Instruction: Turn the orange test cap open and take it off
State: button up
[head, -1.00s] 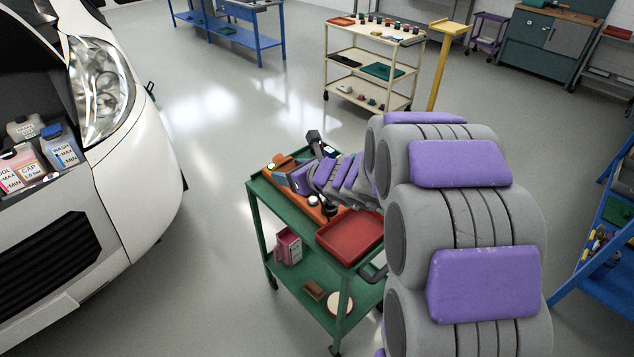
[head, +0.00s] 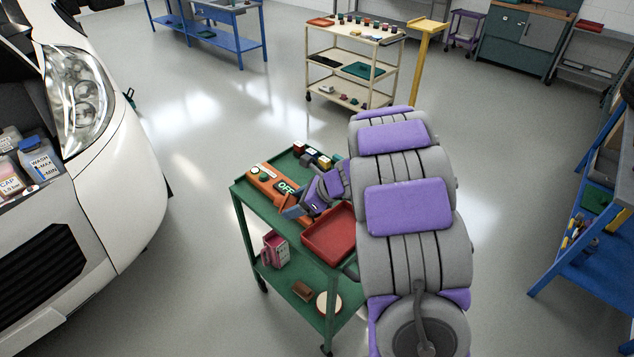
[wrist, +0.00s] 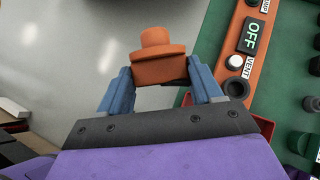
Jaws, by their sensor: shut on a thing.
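My gripper (wrist: 157,73) is shut on the orange test cap (wrist: 157,45), a stepped orange piece with a narrow round knob, held between the blue fingers. In the wrist view the cap shows against grey floor, beside the green cart's edge, and touches nothing else that I can see. The wrist view shows the panel's OFF display (wrist: 251,36) and a round VENT fitting (wrist: 235,88).
The green cart (head: 240,187) carries a red tray (head: 330,233) right of my gripper and small blocks (head: 313,155) at the back. A white motorhome (head: 120,165) stands at the left. A cream trolley (head: 355,38) is behind. Floor between motorhome and cart is clear.

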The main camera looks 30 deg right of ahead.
jog(key=w+d+f+n+g+h+p, duration=0.25)
jog(key=d+n+g+h, duration=0.45)
jog(key=d+n, duration=0.6)
jog(key=w+d+n+t+h, duration=0.4)
jog(key=d+n+t, duration=0.1)
jog(key=n+t, duration=0.1)
jog(key=w+a+f+n+t+y+p, duration=0.2)
jog(key=a+n+t+y, duration=0.4)
jog(key=n, duration=0.5)
jog(key=shift+w+a+y, duration=0.35)
jog(key=shift+a+y, duration=0.2)
jog(key=shift+y, duration=0.25)
jog(key=shift+f, duration=0.1)
